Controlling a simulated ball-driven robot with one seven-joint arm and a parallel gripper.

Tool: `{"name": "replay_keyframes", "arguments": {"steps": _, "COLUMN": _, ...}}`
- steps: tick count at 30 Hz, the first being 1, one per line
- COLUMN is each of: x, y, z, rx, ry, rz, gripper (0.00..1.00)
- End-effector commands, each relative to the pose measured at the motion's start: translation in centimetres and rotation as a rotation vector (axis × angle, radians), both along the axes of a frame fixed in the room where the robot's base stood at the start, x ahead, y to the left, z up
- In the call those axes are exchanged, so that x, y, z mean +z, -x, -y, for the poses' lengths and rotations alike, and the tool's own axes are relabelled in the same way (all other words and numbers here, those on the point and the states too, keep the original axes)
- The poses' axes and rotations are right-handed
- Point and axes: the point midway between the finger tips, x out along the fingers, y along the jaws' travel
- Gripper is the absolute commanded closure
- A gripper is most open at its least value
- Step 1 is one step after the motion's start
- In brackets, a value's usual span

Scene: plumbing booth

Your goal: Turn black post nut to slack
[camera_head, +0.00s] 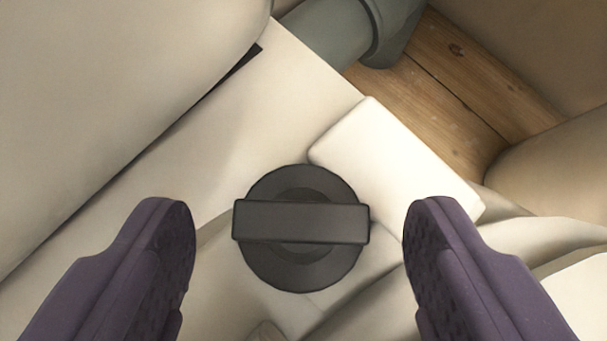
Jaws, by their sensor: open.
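The black post nut (301,265) is a round dark disc with a raised straight bar across it. The bar (300,221) lies nearly level from left to right in the picture. My gripper (300,235) is open, with one purple finger on each side of the nut. Both fingers stand apart from the nut and its bar, with a clear gap on each side. How far the fingertips are above the nut in depth I cannot tell. What the nut is fixed to underneath is hidden by the disc.
A white rounded block (395,155) lies close to the nut at upper right. A grey-green pipe (335,30) runs at the top over wooden boards (450,90). A large cream rounded body (110,90) fills the upper left. Pale surfaces surround the nut.

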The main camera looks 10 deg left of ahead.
Motion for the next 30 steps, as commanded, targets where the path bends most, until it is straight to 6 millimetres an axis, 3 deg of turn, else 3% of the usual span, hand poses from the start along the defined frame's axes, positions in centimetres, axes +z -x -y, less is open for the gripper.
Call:
{"name": "replay_keyframes", "arguments": {"steps": 3, "x": -0.83, "y": -0.74, "z": -0.14, "rx": 0.0, "ry": 0.0, "rz": 0.001, "gripper": 0.3}}
{"name": "replay_keyframes", "arguments": {"steps": 11, "x": -0.79, "y": -0.94, "z": -0.17, "rx": 0.0, "ry": 0.0, "rz": 0.0, "gripper": 0.3}}
{"name": "replay_keyframes", "arguments": {"steps": 19, "x": -0.79, "y": -0.92, "z": -0.18, "rx": 0.0, "ry": 0.0, "rz": 0.0, "gripper": 0.86}}
{"name": "replay_keyframes", "arguments": {"steps": 30, "x": -0.85, "y": -0.98, "z": 0.09, "rx": 0.165, "ry": -0.001, "rz": 0.0, "gripper": 0.86}}
